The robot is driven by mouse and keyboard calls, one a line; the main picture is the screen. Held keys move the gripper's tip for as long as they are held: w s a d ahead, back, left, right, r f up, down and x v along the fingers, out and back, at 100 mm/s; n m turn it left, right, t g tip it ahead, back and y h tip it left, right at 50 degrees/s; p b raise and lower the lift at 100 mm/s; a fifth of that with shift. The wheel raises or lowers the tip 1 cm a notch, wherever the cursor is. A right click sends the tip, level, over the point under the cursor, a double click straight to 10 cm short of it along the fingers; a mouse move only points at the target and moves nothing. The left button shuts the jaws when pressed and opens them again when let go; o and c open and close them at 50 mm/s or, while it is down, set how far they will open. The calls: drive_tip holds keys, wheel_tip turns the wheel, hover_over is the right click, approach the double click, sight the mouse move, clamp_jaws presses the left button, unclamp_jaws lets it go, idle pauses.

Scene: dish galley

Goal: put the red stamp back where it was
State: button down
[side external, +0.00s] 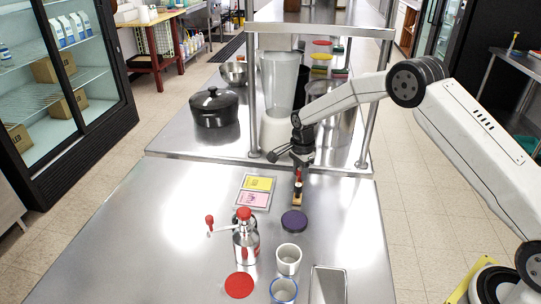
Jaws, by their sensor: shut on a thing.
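The red stamp (297,187), a small upright thing with a dark and red handle and a light wooden-looking base, is below my gripper (299,168). My gripper points down and is shut on its top. The stamp is behind the dark purple disc (294,221) and right of a grey-edged card with a yellow and a pink square (255,191). I cannot tell whether its base touches the steel table. The fingertips are small and partly hidden by my wrist.
A silver bottle with a red lever (246,242), a white cup (288,259), a blue-rimmed cup (283,291), a red disc (239,285) and a grey tray (328,285) stand in front. Behind are a black pot (214,108), a blender (279,90) and shelf posts (367,100). The table's left side is clear.

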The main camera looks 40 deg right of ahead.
drive_tip(key=shift+c, duration=2)
unclamp_jaws()
wheel_tip(320, 180, up, 12)
drive_tip(key=shift+r, duration=0.15)
drive_tip(key=s+a+n+t, duration=0.1)
drive_tip(key=s+n, duration=0.8)
drive_tip(key=s, duration=0.5)
drive_tip(key=s+a+f+n+t, duration=0.1)
drive_tip(key=s+a+n, duration=0.1)
drive_tip(key=s+n, duration=0.7)
drive_tip(key=s, duration=0.5)
drive_tip(key=shift+s+f+t, duration=0.2)
drive_tip(key=shift+f+t, duration=0.05)
drive_tip(key=shift+t, duration=0.05)
drive_tip(key=shift+a, duration=0.1)
